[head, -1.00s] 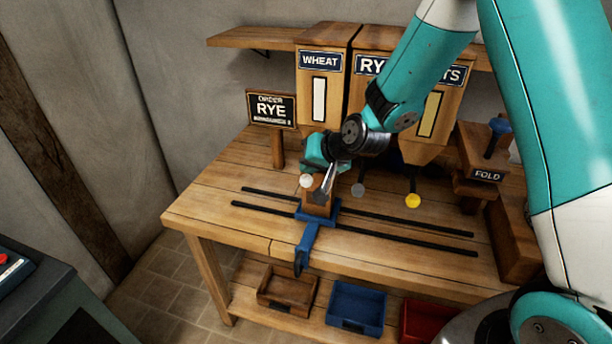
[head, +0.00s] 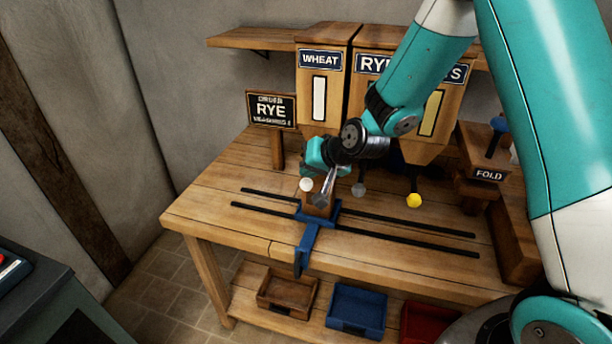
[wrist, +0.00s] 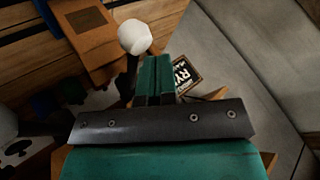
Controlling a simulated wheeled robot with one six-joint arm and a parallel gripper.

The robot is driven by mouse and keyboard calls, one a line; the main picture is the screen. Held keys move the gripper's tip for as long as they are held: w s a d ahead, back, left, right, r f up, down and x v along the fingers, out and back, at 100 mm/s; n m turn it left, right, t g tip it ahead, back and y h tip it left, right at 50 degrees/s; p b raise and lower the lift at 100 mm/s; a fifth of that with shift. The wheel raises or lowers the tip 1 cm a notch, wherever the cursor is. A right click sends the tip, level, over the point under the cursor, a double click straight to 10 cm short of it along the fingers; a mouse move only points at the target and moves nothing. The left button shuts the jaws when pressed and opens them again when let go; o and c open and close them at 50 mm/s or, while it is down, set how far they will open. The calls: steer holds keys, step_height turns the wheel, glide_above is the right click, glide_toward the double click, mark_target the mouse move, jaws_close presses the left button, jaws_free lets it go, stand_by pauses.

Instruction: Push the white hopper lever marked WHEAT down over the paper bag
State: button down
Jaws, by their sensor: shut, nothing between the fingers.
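The WHEAT hopper (head: 319,75) stands at the back of the bench. Its white lever knob (head: 306,184) shows in front, beside the brown paper bag (head: 318,207). The bag sits on a blue carriage (head: 307,237). In the wrist view the white knob (wrist: 134,36) is just beyond and left of the fingertips; I cannot tell whether they touch. My gripper (wrist: 155,63) is shut and empty. In the head view my wrist and gripper hang above the bag and hide most of the lever's arm.
A grey knob (head: 358,189) and a yellow knob (head: 414,200) hang to the right. The ORDER RYE sign (head: 270,109) stands left. Black rails (head: 405,238) cross the bench. The FOLD station (head: 488,175) is at right. The bench's left front is clear.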

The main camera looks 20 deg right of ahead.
mark_target(309, 179)
steer(key=shift+f+b, duration=1.5)
steer(key=shift+f, duration=0.35)
stand_by(1.1)
steer(key=shift+r, duration=0.15)
stand_by(0.4)
steer(key=shift+r+p, duration=2.15)
steer(key=shift+r, duration=0.75)
step_height(309, 179, up, 5)
steer(key=p, duration=0.3)
